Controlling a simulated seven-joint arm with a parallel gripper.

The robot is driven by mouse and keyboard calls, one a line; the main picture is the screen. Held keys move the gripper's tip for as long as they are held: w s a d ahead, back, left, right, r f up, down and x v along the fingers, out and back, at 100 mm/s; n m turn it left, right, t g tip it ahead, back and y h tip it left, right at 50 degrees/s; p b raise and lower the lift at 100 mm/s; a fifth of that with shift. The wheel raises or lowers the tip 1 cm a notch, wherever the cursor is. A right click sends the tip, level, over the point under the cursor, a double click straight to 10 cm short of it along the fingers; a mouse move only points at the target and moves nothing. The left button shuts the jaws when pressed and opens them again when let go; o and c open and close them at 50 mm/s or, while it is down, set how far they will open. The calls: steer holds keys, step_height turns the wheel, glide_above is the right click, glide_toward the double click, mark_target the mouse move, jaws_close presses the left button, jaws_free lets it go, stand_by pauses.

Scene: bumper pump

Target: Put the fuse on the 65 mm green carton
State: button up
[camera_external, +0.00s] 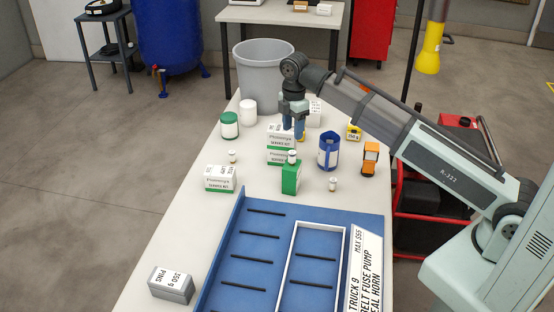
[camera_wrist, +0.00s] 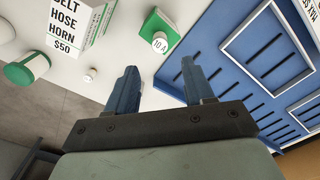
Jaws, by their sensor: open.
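A small white fuse (camera_external: 292,156) stands upright on top of the green carton (camera_external: 291,180), near the middle of the table. In the wrist view the fuse (camera_wrist: 159,42) shows its round "10 A" end against the green carton (camera_wrist: 152,25). My gripper (camera_external: 293,131) is open and empty, with its blue fingers pointing down above and behind the carton. In the wrist view my gripper (camera_wrist: 158,68) has its fingertips apart, with the fuse beyond them and nothing between them. Other small fuse-like pieces stand on the table, one on the left (camera_external: 232,157) and one on the right (camera_external: 332,185).
White-and-green service kit cartons (camera_external: 220,177) stand left of and behind the green carton. A blue mug (camera_external: 329,152) and orange item (camera_external: 370,158) stand to the right. A blue tray (camera_external: 232,250) fills the front. A grey bin (camera_external: 262,75) stands at the back.

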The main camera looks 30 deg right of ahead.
steer(key=shift+r, duration=1.05)
